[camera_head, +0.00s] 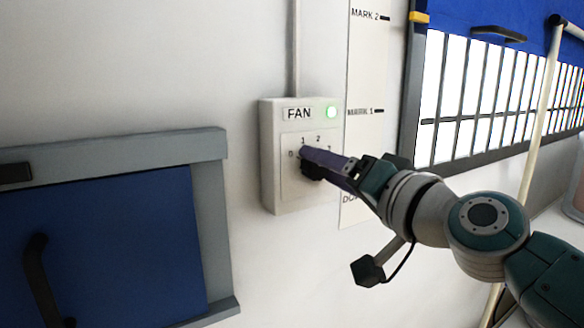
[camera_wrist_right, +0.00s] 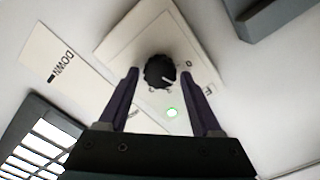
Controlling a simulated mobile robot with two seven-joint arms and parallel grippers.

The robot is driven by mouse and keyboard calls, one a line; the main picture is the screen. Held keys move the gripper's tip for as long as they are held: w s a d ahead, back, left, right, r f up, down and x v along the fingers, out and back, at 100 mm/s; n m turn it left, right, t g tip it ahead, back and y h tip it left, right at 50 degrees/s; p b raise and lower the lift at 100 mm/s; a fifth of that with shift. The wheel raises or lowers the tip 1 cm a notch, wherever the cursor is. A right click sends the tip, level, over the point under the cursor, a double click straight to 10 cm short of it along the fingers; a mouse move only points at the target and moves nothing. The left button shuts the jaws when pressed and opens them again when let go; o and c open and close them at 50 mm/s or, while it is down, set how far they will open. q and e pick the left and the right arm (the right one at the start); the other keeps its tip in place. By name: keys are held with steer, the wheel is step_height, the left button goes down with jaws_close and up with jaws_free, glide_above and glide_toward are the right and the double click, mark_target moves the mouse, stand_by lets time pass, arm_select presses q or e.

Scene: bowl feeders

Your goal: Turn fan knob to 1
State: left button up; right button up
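The fan box (camera_head: 270,160) is a white wall box with a FAN label, a lit green lamp (camera_head: 331,112) and a dial numbered from 0. The black fan knob (camera_head: 311,171) is mostly hidden by my right gripper (camera_head: 309,158) in the head view. In the right wrist view the knob (camera_wrist_right: 159,71) sits between the tips of my open right gripper (camera_wrist_right: 160,78), with a gap seen on each side. Its white mark points to the lower right there, below the 0; the exact number it meets is unclear. My left gripper is not in view.
A blue panel (camera_head: 110,245) with a grey frame and black handle is at the left. A white marked strip (camera_head: 368,75) stands right of the box. A blue shutter (camera_head: 480,14) over a barred window (camera_head: 480,90) and a pale pole (camera_head: 540,110) are at the right.

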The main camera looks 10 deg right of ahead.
steer(key=shift+o, duration=1)
steer(key=shift+s, duration=0.1)
steer(key=v, duration=0.9)
steer(key=shift+s+d+p, duration=0.2)
steer(key=shift+s+p, duration=0.15)
